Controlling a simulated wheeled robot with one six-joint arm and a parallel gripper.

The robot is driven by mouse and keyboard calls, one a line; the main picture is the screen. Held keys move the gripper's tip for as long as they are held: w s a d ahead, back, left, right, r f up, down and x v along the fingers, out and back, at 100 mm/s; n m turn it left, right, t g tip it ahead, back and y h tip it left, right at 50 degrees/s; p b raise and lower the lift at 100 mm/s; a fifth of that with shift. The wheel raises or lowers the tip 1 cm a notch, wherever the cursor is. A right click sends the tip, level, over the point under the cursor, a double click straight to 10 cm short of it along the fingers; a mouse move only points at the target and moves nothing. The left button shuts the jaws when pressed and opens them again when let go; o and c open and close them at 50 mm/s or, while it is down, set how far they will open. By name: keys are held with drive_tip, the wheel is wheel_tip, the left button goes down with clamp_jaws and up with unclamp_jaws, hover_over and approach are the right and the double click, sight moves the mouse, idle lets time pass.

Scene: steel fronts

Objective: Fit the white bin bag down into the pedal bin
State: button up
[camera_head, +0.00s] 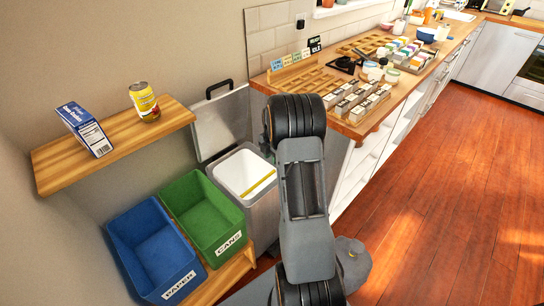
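The pedal bin (263,214) is a grey steel box standing against the wall, left of the counter end. Its lid (221,122) is up and leans back. White material (240,170), which looks like the white bin bag, shows inside the bin's mouth, with a yellow strip (259,184) across its right side. I cannot tell how deep the white material sits or whether it is over the rim. My arm stands in front of the bin's right side and hides part of it. My gripper is hidden behind my arm, so its fingers do not show.
A green crate labelled CANS (185,190) and a blue crate labelled PAPER (121,229) stand left of the bin. A wooden shelf (57,162) above them holds a box and a can. The crowded counter is at right; the wooden floor is clear.

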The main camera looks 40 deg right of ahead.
wheel_tip(320, 180, up, 14)
drive_tip(key=shift+s, duration=0.3)
drive_tip(key=shift+f, duration=0.1)
idle(1.2)
drive_tip(key=s+a+r+m+t+p, duration=0.1)
drive_tip(key=s+a+r+m+p, duration=0.2)
drive_tip(key=s+a+m, duration=0.7)
drive_tip(key=s+a+r+m+t+p, duration=0.2)
drive_tip(key=s+a+r+m, duration=0.4)
drive_tip(key=s+a+m, duration=0.3)
drive_tip(key=a, duration=0.4)
drive_tip(key=shift+s+a+m+p, duration=0.15)
drive_tip(key=shift+s+m+p, duration=0.25)
drive_tip(key=shift+o, duration=0.8)
drive_tip(key=shift+r, duration=0.1)
